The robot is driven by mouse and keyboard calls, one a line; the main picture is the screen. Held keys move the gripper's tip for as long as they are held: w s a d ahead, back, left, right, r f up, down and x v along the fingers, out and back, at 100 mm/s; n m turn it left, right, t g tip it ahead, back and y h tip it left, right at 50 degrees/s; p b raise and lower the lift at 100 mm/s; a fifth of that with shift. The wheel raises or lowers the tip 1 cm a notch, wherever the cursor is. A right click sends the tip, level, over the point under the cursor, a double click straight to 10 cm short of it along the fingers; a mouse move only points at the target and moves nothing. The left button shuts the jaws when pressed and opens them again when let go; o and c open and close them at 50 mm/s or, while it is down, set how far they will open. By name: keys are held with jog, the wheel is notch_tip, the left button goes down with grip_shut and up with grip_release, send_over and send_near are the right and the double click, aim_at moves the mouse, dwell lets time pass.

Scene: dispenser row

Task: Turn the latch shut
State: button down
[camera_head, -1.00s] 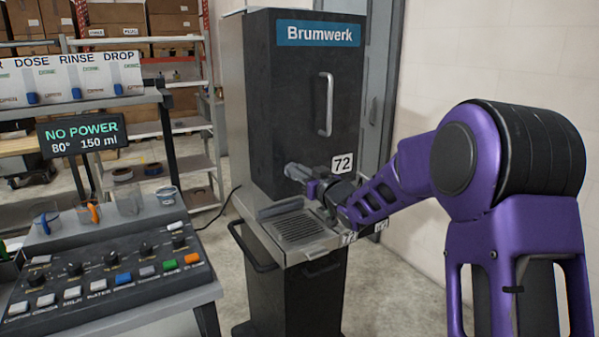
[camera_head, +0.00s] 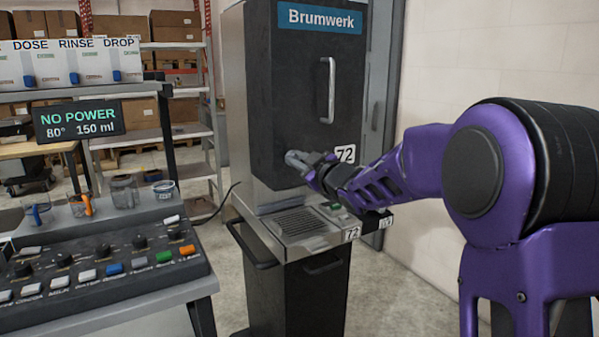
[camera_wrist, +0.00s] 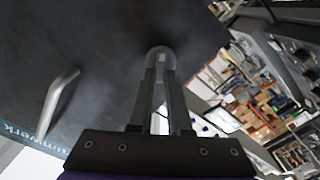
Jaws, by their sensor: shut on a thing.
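The latch is a grey rounded knob (camera_head: 296,158) low on the dark door (camera_head: 290,100) of the Brumwerk machine. My gripper (camera_head: 307,164) reaches it from the right, left of the "72" label. In the wrist view, the two fingers of my gripper (camera_wrist: 161,85) run up to the round end of the latch (camera_wrist: 161,56) and are closed on it. The fingers cover much of the latch, so I cannot tell its exact angle. The door lies flush against the machine body as far as I see.
A vertical door handle (camera_head: 328,90) stands out above the latch. A drip tray (camera_head: 300,222) juts out below. A control panel (camera_head: 100,262) with knobs and coloured buttons is at the left, under a "NO POWER" display (camera_head: 79,122). A plain wall (camera_head: 470,60) is at the right.

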jog(key=n, duration=0.7)
jog(key=f+n, duration=0.1)
jog(key=n, duration=0.3)
jog(key=shift+s+a+b, duration=0.15)
jog(key=shift+a+b, duration=0.05)
jog(key=shift+b, duration=0.15)
dwell(0.4)
jog(key=c, duration=0.9)
grip_release()
jog(key=shift+o, duration=0.2)
